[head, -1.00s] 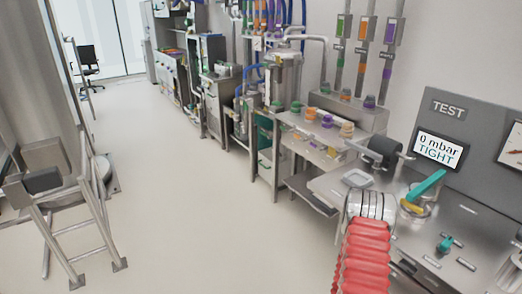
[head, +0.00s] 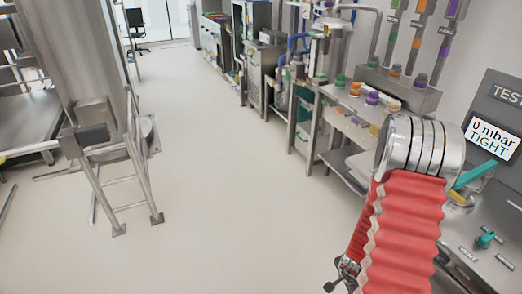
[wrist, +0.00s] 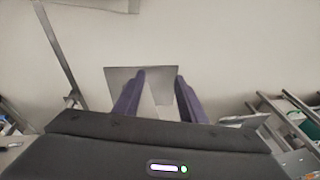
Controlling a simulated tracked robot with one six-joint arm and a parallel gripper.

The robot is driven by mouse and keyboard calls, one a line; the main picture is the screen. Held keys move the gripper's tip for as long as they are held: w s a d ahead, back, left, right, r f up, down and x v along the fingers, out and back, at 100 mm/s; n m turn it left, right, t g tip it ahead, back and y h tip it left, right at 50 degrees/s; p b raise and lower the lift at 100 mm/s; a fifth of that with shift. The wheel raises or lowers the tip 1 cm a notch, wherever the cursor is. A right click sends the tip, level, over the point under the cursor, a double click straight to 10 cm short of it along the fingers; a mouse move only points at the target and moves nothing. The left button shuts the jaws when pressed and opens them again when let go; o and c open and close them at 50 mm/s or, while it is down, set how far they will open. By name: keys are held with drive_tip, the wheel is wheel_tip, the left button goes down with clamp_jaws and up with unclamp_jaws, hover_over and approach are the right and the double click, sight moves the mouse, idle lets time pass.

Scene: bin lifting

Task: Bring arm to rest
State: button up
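My arm shows in the head view as a red ribbed sleeve with a silver ringed joint, at the right in front of the bench. My gripper is hidden in the head view. In the wrist view my gripper (wrist: 161,78) points away from the camera, with two dark purple fingers apart. I see nothing held between them. A flat grey plate (wrist: 119,78) shows behind the fingertips against pale floor; its distance is unclear.
The steel bench (head: 500,246) with a teal lever (head: 472,174) and a display (head: 492,138) reading "0 mbar TIGHT" is close to my arm. A metal step frame (head: 128,180) stands at left. The pale floor (head: 220,190) between is clear.

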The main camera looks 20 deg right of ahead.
drive_tip(key=s+a+r+n+t, duration=0.1)
drive_tip(key=a+r+n, duration=0.5)
drive_tip(key=r, duration=0.8)
drive_tip(key=s+a+r+n+t+y, duration=0.1)
drive_tip(key=a+r+n, duration=0.4)
drive_tip(key=a+r, duration=0.5)
drive_tip(key=s+a+r+n+t+y, duration=0.1)
drive_tip(key=a+r+n, duration=0.5)
drive_tip(key=r, duration=1.2)
drive_tip(key=s+a, duration=0.1)
drive_tip(key=a, duration=0.2)
drive_tip(key=shift+s+n+t, duration=0.15)
drive_tip(key=shift+n+t, duration=0.15)
drive_tip(key=shift+t, duration=0.1)
drive_tip(key=shift+a, duration=0.1)
drive_tip(key=shift+c, duration=0.9)
